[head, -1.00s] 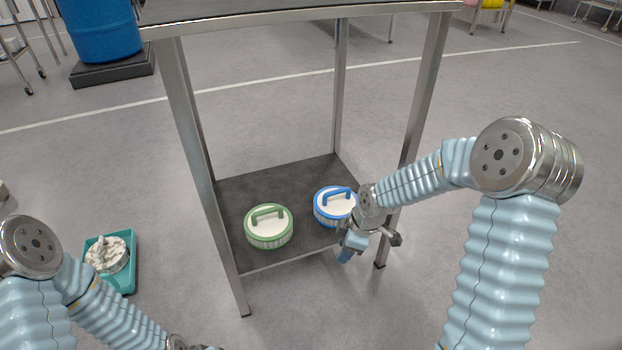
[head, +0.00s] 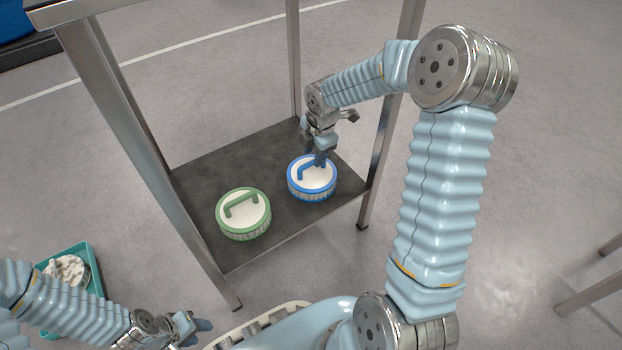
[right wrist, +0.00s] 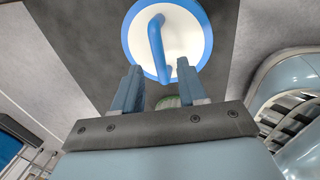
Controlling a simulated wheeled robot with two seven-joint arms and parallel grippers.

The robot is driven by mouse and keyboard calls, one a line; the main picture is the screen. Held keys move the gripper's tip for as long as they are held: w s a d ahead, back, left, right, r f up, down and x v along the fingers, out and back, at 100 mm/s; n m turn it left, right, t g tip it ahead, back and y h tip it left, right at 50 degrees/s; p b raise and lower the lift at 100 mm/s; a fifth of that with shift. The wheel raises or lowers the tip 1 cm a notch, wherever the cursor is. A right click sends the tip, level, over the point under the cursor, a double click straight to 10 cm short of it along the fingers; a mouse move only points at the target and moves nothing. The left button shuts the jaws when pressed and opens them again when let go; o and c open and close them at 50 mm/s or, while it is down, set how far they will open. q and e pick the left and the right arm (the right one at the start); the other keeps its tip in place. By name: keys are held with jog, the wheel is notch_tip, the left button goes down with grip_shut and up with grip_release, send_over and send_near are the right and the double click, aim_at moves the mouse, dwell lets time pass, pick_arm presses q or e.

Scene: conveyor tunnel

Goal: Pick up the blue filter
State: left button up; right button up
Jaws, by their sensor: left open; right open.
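The blue filter (head: 312,184) is a round white drum with a blue rim and a blue handle on top. It stands upright on the dark lower shelf (head: 200,170) of a metal table. My right gripper (head: 321,158) is open just above the filter's far right side, near the handle. In the right wrist view the blue filter (right wrist: 190,38) lies beyond the two spread fingers (right wrist: 157,80), with the handle end close to the gap between them. I cannot tell whether they touch it. My left gripper (head: 200,326) is open and empty at the lower left, away from the shelf.
A green-rimmed filter (head: 243,222) stands left of the blue one on the shelf. Table legs (head: 385,130) rise at the shelf's corners, close to my right arm. A teal tray (head: 95,268) holding a whitish object (head: 66,270) is on the floor at left.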

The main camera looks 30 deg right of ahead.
aim_at(312, 161)
jog(key=f+b, duration=0.1)
jog(key=f, duration=0.1)
jog(key=w+f+b, duration=0.1)
jog(key=f, duration=0.2)
jog(key=shift+w+f, duration=0.1)
jog(key=shift+f, duration=0.15)
jog(key=shift+r, duration=0.1)
grip_shut()
